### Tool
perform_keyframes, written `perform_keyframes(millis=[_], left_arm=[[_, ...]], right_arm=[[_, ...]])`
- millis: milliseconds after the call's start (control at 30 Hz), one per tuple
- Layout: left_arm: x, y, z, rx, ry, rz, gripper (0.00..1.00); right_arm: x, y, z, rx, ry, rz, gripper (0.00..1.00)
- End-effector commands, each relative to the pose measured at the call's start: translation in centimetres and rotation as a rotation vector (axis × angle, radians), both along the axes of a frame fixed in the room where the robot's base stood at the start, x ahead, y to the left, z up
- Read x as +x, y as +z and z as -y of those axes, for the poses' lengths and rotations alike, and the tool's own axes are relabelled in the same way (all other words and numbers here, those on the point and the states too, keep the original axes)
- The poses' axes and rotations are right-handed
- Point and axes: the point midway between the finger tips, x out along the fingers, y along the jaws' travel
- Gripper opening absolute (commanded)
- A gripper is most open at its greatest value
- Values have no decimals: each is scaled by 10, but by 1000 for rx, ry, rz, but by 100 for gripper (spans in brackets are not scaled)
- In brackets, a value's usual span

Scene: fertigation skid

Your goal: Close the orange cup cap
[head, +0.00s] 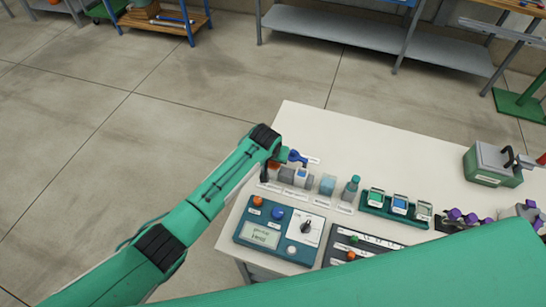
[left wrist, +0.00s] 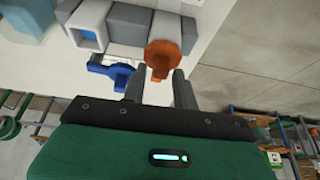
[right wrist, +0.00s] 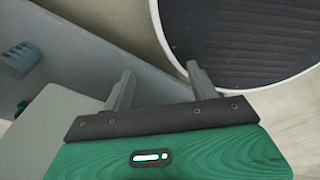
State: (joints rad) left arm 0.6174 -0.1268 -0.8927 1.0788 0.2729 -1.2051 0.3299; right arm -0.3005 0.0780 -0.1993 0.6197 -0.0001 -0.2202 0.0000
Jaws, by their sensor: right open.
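The orange cap (left wrist: 163,58) shows in the left wrist view just ahead of my left fingertips, beside a grey block-like cup (left wrist: 166,24). In the head view the orange cap (head: 274,165) is partly hidden by my left gripper (head: 266,172). My left gripper (left wrist: 158,78) is open, its fingers on either side of the cap's near end with small gaps. I cannot tell how far the cap stands from its cup's opening. My right gripper (right wrist: 160,72) is open and empty, away from the cups.
A blue cap (left wrist: 112,72) stands beside an open cup (left wrist: 89,38), close to my left finger. More containers, including a teal-capped bottle (head: 350,190), stand in the row. A control box (head: 268,236) lies in front. The white table (head: 360,140) is clear behind the row.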

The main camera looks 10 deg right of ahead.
Motion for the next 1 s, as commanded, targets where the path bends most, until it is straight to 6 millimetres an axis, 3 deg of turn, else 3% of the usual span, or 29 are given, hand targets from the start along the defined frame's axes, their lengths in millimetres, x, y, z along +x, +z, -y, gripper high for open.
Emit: perform_keyframes(millis=[467,667,1000], left_arm=[[-2,6,-1,0,-1,0,38],[-11,29,-6,-2,-2,3,38],[-31,86,-18,-2,-1,2,38]], right_arm=[[0,-2,-2,2,1,0,59],[0,-6,2,-2,3,0,59],[0,-19,5,-5,2,0,59]])
